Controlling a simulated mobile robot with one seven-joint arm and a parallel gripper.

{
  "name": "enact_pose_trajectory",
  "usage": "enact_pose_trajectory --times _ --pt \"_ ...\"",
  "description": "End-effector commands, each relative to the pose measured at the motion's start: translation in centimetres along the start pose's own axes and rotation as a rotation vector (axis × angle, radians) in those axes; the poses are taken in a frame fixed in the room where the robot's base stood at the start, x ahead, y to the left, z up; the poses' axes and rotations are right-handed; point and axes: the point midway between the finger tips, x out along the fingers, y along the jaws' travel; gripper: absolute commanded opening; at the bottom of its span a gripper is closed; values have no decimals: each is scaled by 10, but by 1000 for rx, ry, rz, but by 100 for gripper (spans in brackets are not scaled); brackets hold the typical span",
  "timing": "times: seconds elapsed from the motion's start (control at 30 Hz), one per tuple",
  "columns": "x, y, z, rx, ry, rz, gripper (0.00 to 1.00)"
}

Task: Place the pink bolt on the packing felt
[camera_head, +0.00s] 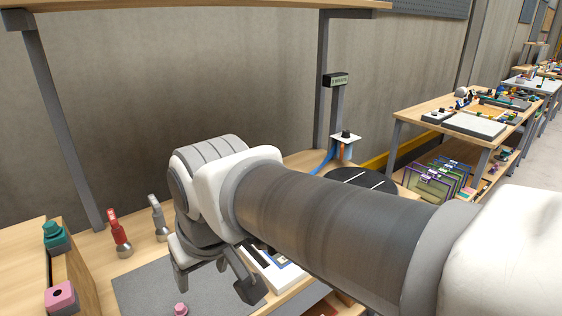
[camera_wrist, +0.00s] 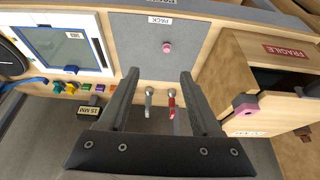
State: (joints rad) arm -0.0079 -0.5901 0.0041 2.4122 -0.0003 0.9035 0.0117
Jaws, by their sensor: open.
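The pink bolt (camera_head: 181,309) rests on the grey packing felt (camera_head: 145,287) on the bench. In the wrist view the bolt (camera_wrist: 166,47) sits well inside the felt (camera_wrist: 200,45), beside the PACK label, with grey felt around it. My gripper (camera_head: 215,287) is open and hovers over the bench, apart from the bolt. In the wrist view its two fingers (camera_wrist: 160,85) are spread with nothing gripped between them, and the bolt lies beyond their tips.
A red tool (camera_head: 119,236) and a silver tool (camera_head: 158,220) stand behind the felt. A pink block (camera_head: 62,297) and a teal piece (camera_head: 55,236) sit on wood at left. A FRAGILE-labelled wooden box (camera_wrist: 245,60) flanks the felt. A white-framed tray (camera_wrist: 103,50) lies on its other side.

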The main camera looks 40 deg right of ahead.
Motion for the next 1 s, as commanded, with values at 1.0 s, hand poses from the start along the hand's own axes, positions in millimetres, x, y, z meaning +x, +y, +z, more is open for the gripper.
enact_pose_trajectory --times 1.0 --pt "-39 3 16 0 76 2 53"
